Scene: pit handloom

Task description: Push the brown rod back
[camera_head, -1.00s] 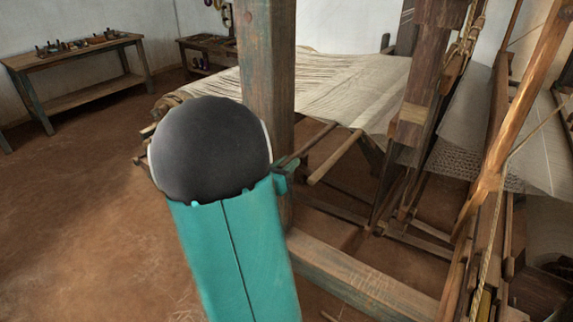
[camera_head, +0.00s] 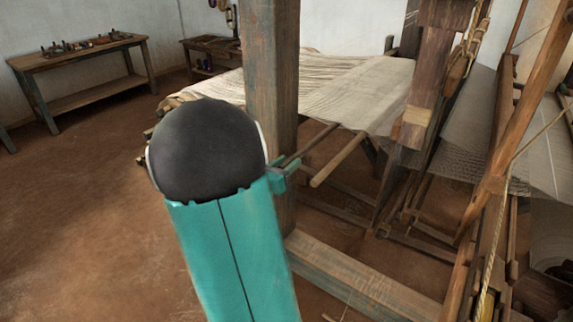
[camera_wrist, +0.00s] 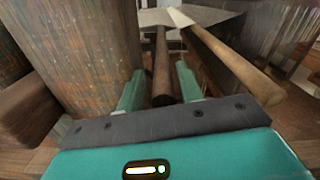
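A dark brown rod (camera_wrist: 162,68) runs lengthwise between the two fingers of my gripper (camera_wrist: 160,88) in the wrist view, its near end close to the palm. The fingers are apart, with a gap visible on each side of the rod. My gripper (camera_head: 286,172) shows there only in part, beyond my arm, which hides the rest. A lighter tan rod (camera_wrist: 228,62) lies just right of the dark one, outside the fingers; it also shows in the head view (camera_head: 338,160).
A thick wooden post (camera_head: 271,75) stands close left of my gripper and fills the left of the wrist view (camera_wrist: 85,55). Pale cloth (camera_head: 350,95) stretches behind. A low beam (camera_head: 350,275) and loom frame lie right. A workbench (camera_head: 75,55) stands far left, with open floor before it.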

